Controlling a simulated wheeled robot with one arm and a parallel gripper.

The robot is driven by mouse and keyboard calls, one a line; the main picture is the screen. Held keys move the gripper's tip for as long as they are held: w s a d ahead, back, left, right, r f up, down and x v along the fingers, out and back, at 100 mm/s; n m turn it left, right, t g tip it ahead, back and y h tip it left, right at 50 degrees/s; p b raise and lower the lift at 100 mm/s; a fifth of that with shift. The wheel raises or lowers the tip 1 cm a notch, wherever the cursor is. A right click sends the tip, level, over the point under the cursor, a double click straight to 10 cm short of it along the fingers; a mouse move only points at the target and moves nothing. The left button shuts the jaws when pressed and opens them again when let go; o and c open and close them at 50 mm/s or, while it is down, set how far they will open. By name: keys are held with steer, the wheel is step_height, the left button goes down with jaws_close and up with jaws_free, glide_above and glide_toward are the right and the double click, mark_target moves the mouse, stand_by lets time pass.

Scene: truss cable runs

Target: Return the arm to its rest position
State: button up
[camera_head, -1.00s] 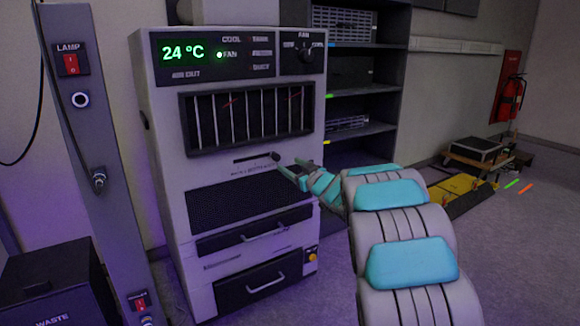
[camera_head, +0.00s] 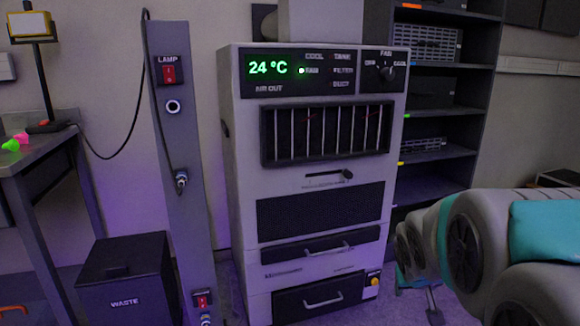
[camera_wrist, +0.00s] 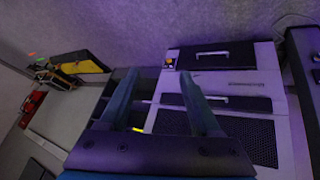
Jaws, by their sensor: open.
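My arm (camera_head: 545,235) is folded at the lower right of the head view, its grey links and teal pads in front of the shelf and floor. My gripper (camera_wrist: 158,72) shows in the wrist view with its two fingers spread and nothing between them. The gripper is hard to make out in the head view. The white cooling unit (camera_head: 300,171) stands left of the arm, its display reading 24 °C and the FAN light lit. Its drawers look shut.
A grey post (camera_head: 188,225) with a LAMP switch stands left of the unit. A black WASTE bin (camera_head: 126,285) and a workbench (camera_head: 28,155) are farther left. A dark shelf rack (camera_head: 440,165) stands behind the arm. A yellow item (camera_wrist: 85,64) lies on the floor.

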steer(key=s+a+f+g+y, duration=0.1)
steer(key=s+a+g, duration=0.1)
steer(key=s, duration=0.8)
steer(key=s+a+f+g+y, duration=0.1)
steer(key=s+a, duration=0.4)
steer(key=s, duration=0.5)
steer(key=s+a+f+n+g+y, duration=0.1)
steer(key=s+a+g, duration=0.3)
steer(key=s, duration=0.6)
steer(key=shift+a+f+g, duration=0.2)
steer(key=shift+f+g, duration=0.2)
steer(key=shift+f, duration=0.5)
